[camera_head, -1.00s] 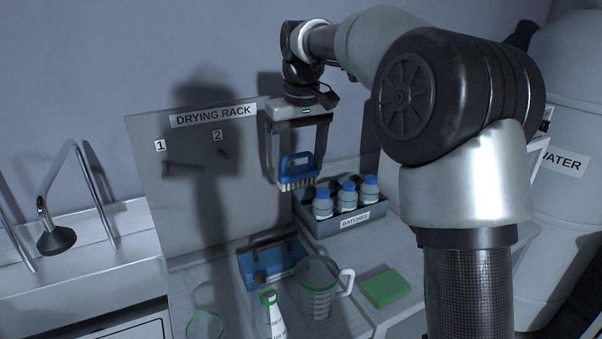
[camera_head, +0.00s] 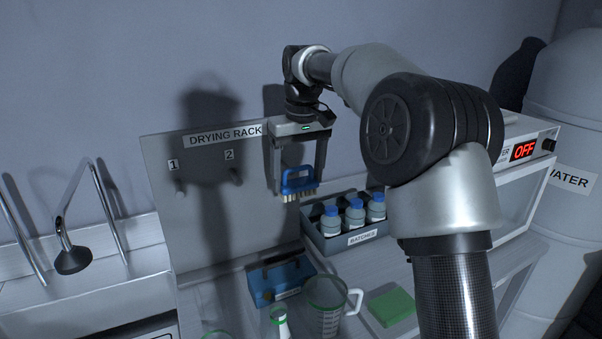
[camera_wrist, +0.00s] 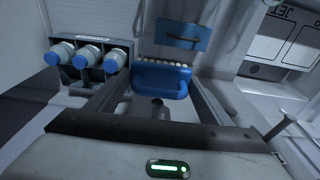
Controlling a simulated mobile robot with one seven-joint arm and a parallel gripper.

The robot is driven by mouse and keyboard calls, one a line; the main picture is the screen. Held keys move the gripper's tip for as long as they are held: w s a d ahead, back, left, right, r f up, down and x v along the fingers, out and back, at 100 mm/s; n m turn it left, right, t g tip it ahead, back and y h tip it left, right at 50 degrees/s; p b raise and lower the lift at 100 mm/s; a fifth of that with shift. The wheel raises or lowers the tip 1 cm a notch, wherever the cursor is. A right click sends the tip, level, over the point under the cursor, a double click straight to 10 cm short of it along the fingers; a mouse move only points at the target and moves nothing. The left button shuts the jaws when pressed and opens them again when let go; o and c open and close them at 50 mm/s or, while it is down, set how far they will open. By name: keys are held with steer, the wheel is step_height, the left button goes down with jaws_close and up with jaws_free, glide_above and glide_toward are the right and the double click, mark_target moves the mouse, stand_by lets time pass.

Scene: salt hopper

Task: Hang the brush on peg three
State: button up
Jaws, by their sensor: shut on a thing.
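The blue brush (camera_head: 298,183) with pale bristles hangs between the fingers of my gripper (camera_head: 299,185), bristles down, in front of the drying rack (camera_head: 200,221). In the wrist view the brush (camera_wrist: 162,80) sits between the two fingers of my gripper (camera_wrist: 160,88), bristles on the far side. The rack is an upright grey board with labels 1 (camera_head: 173,165) and 2 (camera_head: 229,155), with a peg below each. A third label or peg is not visible; my gripper and arm cover the board's right part.
A grey batches tray (camera_head: 345,242) with blue-capped bottles (camera_head: 354,215) stands right of the brush. Below are a blue box (camera_head: 279,281), a clear jug (camera_head: 327,303) and a green sponge (camera_head: 391,306).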

mark_target(287, 165)
steer(key=shift+w+a+p, duration=0.35)
steer(key=shift+w+p, duration=0.4)
steer(key=shift+p, duration=0.05)
steer(key=shift+w+a+p, duration=0.3)
steer(key=shift+w+p, duration=0.45)
steer(key=shift+w+a+p, duration=0.35)
steer(key=shift+w+p, duration=0.4)
steer(key=shift+p, duration=0.05)
steer(key=shift+w+a+f+p, duration=0.25)
steer(key=shift+w+p, duration=0.35)
steer(key=shift+p, duration=0.55)
steer(key=shift+f, duration=0.1)
steer(key=shift+w+f+p, duration=0.1)
steer(key=shift+p, duration=0.25)
steer(key=o, duration=1.1)
